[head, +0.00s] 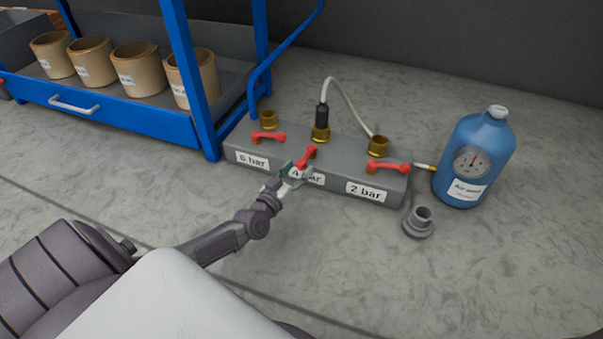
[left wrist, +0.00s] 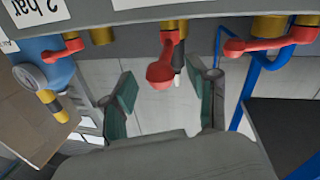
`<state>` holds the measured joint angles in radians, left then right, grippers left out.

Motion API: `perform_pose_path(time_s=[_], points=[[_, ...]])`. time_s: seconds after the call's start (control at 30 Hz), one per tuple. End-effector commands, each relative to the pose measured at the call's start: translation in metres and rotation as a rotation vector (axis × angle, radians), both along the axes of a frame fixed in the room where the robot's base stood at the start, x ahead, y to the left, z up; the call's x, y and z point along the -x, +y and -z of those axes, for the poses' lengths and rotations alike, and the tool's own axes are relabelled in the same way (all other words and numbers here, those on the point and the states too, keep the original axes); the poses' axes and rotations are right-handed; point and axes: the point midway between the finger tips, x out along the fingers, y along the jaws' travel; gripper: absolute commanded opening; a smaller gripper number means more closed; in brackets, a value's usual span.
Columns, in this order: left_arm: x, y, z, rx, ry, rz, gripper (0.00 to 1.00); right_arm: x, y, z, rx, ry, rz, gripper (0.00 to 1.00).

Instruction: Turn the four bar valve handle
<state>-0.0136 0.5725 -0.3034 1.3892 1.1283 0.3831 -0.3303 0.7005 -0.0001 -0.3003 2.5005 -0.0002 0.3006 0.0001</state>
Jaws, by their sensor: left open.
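The grey valve block (head: 330,184) carries three red handles and white labels. The middle red handle (head: 308,155), above the partly covered 4 bar label (head: 313,178), points toward me at a slant, unlike its two neighbours. My left gripper (head: 289,174) is at the block's front edge, just in front of this handle. In the left wrist view, my left gripper (left wrist: 165,88) is open, and the middle handle's rounded end (left wrist: 160,75) shows between its two fingers, with a gap on each side. I cannot tell any contact. My right gripper is not in view.
The 6 bar handle (head: 268,137) and 2 bar handle (head: 388,167) flank the middle one, both lying sideways. A hose (head: 349,98) arches over the block. A blue air bottle (head: 474,155) stands at right, beside a grey fitting (head: 418,223). A blue rack (head: 140,122) stands left.

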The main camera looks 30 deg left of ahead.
Motion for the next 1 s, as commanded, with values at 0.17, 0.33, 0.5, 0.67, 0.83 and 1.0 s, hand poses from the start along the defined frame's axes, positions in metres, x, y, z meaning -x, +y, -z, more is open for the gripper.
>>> perform_pose_path(time_s=[0.17, 0.33, 0.5, 0.67, 0.83, 1.0], points=[[-0.019, 0.001, 0.002, 0.001, 0.000, 0.000, 0.59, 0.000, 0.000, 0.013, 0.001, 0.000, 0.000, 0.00], [-0.023, 0.001, 0.000, 0.000, 0.001, -0.001, 0.59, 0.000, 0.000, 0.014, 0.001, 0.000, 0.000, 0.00], [-0.023, 0.001, 0.000, 0.000, 0.001, -0.001, 0.59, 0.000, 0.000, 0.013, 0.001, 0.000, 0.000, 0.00], [-0.023, 0.001, 0.000, 0.001, 0.001, -0.001, 0.36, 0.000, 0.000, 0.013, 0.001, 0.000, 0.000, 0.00], [-0.022, 0.001, 0.000, 0.001, 0.001, -0.001, 0.07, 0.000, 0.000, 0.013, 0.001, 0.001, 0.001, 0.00], [-0.022, 0.001, 0.000, 0.000, 0.001, -0.001, 0.00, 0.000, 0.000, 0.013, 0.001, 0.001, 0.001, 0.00]])
